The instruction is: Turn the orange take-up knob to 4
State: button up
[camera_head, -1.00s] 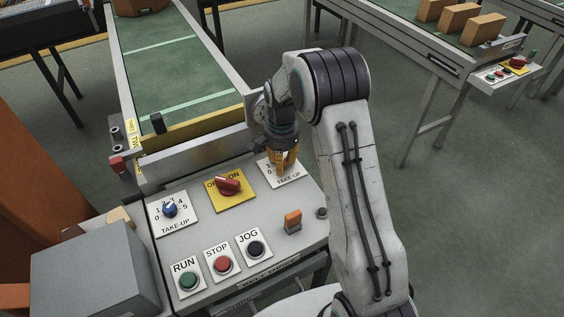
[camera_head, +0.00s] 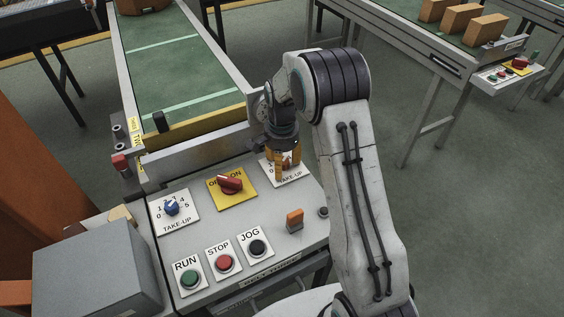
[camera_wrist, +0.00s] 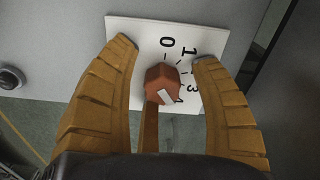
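The orange take-up knob (camera_wrist: 162,84) sits on a white dial plate (camera_wrist: 120,36) marked with numbers; 0, 1 and 3 are readable in the wrist view. A short white mark on the knob lies aslant; I cannot tell which number it points to. My gripper (camera_wrist: 165,50) is open, with one finger on each side of the knob and a visible gap to both. In the head view my gripper (camera_head: 287,174) is over the right-hand TAKE-UP plate (camera_head: 293,179) and hides most of its numbers and knob.
On the same panel are a blue TAKE-UP knob (camera_head: 171,208), a red OFF/ON switch (camera_head: 230,184), and RUN (camera_head: 191,280), STOP (camera_head: 225,262) and JOG (camera_head: 258,247) buttons. An orange rocker (camera_head: 294,219) stands just in front of the right-hand plate. The conveyor (camera_head: 180,85) lies behind.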

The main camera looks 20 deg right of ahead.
jog(key=shift+w+r, duration=0.1)
jog(key=shift+r, duration=0.05)
jog(key=shift+d+r, duration=0.1)
jog(key=shift+r, duration=0.45)
notch_tip(320, 180, up, 11)
jog(key=shift+f, duration=0.15)
dwell(0.6)
